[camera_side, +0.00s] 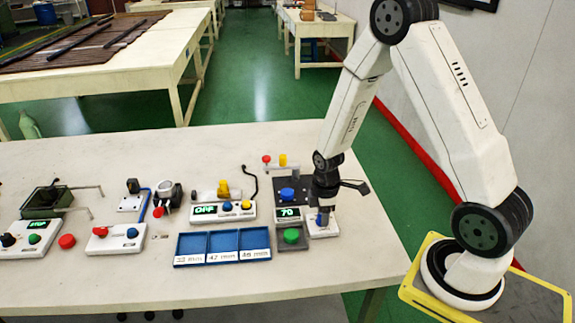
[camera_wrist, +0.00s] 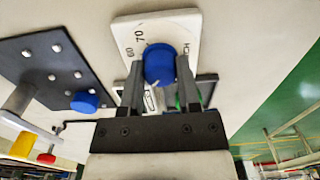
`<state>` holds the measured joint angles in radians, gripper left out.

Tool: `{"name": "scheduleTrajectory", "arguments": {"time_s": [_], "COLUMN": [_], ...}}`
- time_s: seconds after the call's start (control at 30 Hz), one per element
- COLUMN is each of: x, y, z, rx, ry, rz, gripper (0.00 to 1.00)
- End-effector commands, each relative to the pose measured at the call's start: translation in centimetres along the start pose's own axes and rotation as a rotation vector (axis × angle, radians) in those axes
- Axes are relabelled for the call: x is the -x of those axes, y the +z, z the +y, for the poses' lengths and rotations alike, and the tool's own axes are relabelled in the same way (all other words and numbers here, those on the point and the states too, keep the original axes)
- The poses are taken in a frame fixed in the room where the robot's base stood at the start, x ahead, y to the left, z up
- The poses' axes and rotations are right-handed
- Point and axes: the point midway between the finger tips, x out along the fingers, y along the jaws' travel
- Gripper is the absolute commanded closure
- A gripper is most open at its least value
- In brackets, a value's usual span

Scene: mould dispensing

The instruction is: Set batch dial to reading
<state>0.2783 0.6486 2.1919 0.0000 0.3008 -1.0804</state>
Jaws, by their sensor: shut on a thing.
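The batch dial is a blue knob (camera_wrist: 160,64) on a white plate (camera_wrist: 190,26) with printed numbers, 60 and 70 among those legible in the wrist view. My gripper (camera_wrist: 160,82) is shut on the blue knob, one finger on each side of it. In the side view my gripper (camera_side: 323,208) points straight down over the white dial plate (camera_side: 325,230), and the knob is mostly hidden. A small display (camera_side: 289,213) just left of the dial reads what looks like 70 or 79 in green.
A dark plate with a blue knob (camera_side: 287,195) stands behind the display, and a green button (camera_side: 291,236) is in front. A blue three-compartment tray (camera_side: 223,263) lies to the left. A box (camera_side: 223,212) reading OFF stands behind it. The table front is clear.

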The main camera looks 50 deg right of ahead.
Motion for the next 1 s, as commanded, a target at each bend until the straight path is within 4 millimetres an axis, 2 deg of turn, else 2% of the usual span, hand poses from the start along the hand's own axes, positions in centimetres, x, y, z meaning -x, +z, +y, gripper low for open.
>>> {"name": "scheduleTrajectory", "arguments": {"time_s": [1.0], "x": [0.05], "y": [-0.02], "z": [-0.02], "rx": [-0.936], "ry": [0.000], "rz": [0.000], "gripper": [1.00]}}
